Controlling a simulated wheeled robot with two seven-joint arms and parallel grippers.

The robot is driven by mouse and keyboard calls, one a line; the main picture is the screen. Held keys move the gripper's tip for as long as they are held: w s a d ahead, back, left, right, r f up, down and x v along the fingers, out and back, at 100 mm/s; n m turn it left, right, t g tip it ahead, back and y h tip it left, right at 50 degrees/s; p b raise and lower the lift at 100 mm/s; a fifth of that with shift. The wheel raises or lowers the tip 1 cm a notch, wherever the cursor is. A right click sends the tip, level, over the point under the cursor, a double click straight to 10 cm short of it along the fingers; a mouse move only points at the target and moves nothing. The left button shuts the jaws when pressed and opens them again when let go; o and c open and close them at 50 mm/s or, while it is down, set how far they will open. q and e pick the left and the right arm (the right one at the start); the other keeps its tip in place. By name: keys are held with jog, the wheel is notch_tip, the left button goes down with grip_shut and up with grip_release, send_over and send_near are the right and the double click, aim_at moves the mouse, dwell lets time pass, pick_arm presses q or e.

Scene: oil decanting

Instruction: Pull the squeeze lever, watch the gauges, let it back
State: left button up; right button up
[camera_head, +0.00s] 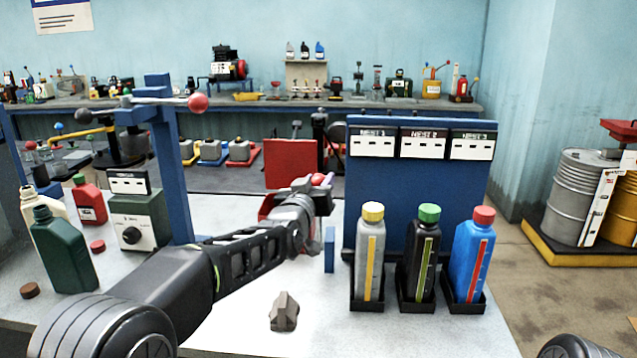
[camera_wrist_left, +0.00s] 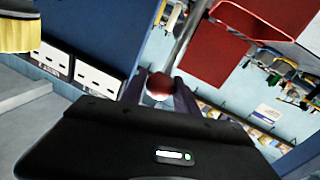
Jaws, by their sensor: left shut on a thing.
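My left gripper (camera_head: 322,182) is shut on the red ball knob (camera_wrist_left: 160,86) of the squeeze lever, in front of the blue panel's left side. The knob shows between both fingers in the left wrist view, with a grey rod (camera_wrist_left: 188,35) rising behind it. In the head view the gripper hides most of the lever. Three white gauge plates, NEST 1 (camera_head: 372,143), NEST 2 (camera_head: 422,145) and NEST 3 (camera_head: 472,146), sit on the blue panel (camera_head: 425,190); their readings are too small to tell. My right gripper is out of view.
Grey (camera_head: 371,250), black (camera_head: 420,255) and blue (camera_head: 473,252) bottles stand upright in black holders below the plates. Left are a green bottle (camera_head: 62,252), a dial box (camera_head: 138,220) and a blue post (camera_head: 170,170). A grey block (camera_head: 284,312) lies on the front tabletop.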

pick_arm(q)
grip_shut()
dwell(0.6)
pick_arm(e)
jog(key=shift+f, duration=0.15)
